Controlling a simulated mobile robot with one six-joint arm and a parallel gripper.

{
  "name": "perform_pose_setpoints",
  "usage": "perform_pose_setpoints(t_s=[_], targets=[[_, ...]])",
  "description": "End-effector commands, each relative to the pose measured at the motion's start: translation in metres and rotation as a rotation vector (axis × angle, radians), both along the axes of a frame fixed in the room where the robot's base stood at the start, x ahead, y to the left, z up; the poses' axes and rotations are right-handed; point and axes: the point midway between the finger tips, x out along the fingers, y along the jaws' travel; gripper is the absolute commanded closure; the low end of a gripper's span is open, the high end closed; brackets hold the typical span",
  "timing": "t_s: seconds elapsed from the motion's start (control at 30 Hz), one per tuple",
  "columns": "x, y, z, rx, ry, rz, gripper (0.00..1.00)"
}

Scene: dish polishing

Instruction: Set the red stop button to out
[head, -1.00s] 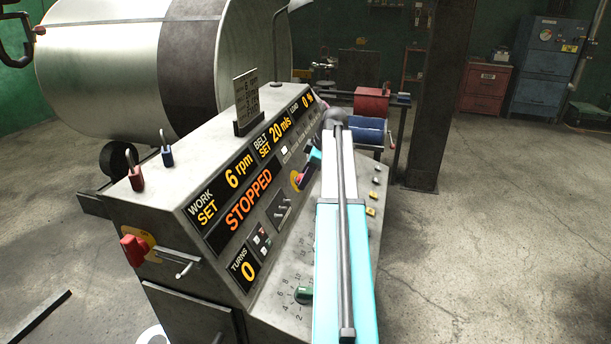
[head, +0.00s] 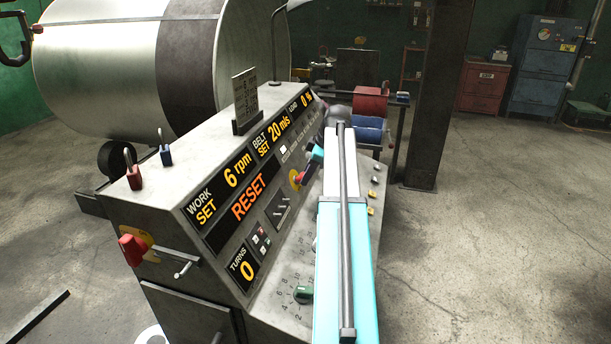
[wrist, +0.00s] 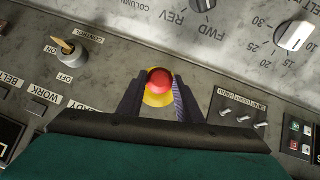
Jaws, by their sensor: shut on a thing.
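The red stop button (wrist: 159,80) with its yellow collar (wrist: 158,98) sits between the two dark fingers of my gripper (wrist: 160,84) in the wrist view. The fingers are shut on its sides. In the head view the red button (head: 296,179) shows on the sloped panel, and the tip of my gripper (head: 316,154) is partly hidden by my arm. The control console (head: 200,150) carries a display (head: 252,200) that reads RESET in orange.
A red rotary switch (head: 132,248) is on the console's near end. Toggle switches (wrist: 243,115) stand right of my gripper and a control switch (wrist: 66,47) to the left. A green knob (head: 303,293) is lower on the panel. A large drum (head: 110,70) stands behind.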

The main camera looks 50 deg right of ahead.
Motion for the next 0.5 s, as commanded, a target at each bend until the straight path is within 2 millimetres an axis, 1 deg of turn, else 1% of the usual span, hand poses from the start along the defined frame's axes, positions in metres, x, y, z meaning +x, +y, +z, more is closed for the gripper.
perform_pose_setpoints(t_s=[0.07, 0.1, 0.17, 0.2, 0.5], targets=[[-0.0032, -0.0013, 0.0003, -0.001, 0.006, -0.002, 1.00], [-0.0033, -0.0013, 0.0004, -0.001, 0.006, -0.002, 0.61], [-0.0033, -0.0014, 0.0005, -0.001, 0.006, -0.002, 0.51], [-0.0030, -0.0014, 0.0005, -0.002, 0.006, -0.003, 0.48], [-0.0023, -0.0014, 0.0007, -0.001, 0.003, -0.003, 0.48]])
